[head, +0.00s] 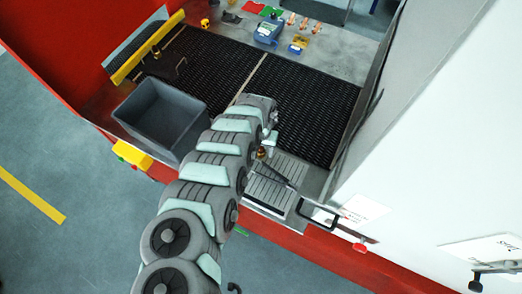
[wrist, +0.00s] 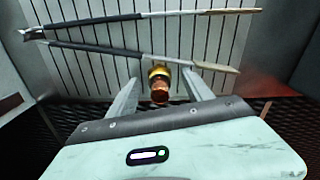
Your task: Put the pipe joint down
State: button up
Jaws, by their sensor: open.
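The pipe joint (wrist: 159,82), copper with a brass-yellow collar, is between the two fingers of my gripper (wrist: 160,88) in the wrist view. The fingers are open on either side of it; whether either one touches it I cannot tell. In the head view the small brass pipe joint (head: 262,153) shows beside my gripper (head: 268,146), at the edge of the ribbed metal plate (head: 265,190). The plate also shows behind the joint in the wrist view (wrist: 105,72). The joint's underside is hidden.
Two long thin tools (wrist: 110,50) lie across the ribbed plate, close to the joint. A grey bin (head: 150,112) stands left of my arm. The black mesh belt (head: 305,105) is mostly clear. A blue device (head: 269,30) and small copper pieces (head: 303,22) sit at the back.

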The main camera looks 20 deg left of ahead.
jog(key=shift+c, duration=0.5)
grip_shut()
